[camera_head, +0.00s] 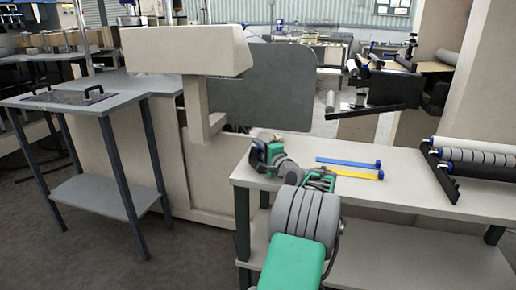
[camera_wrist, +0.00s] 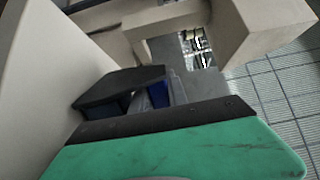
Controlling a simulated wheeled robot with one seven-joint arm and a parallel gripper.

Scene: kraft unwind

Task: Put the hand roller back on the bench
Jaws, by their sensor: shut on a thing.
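My gripper (camera_head: 259,156) is over the near left end of the beige bench (camera_head: 400,190) in the head view, with my arm reaching to it from below. The gripper is shut on the hand roller, of which little can be made out. In the wrist view, a blue part (camera_wrist: 159,95) shows by a dark flat piece (camera_wrist: 120,86) at the jaws; my green wrist shell covers the lower picture. The head view does not make clear whether the roller touches the bench top.
A blue strip tool (camera_head: 345,162) and a yellow one (camera_head: 355,174) lie on the bench right of my gripper. A black rack with rollers (camera_head: 475,158) stands at the right end. A beige machine (camera_head: 190,50) rises behind left. Bare bench top lies between tools and rack.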

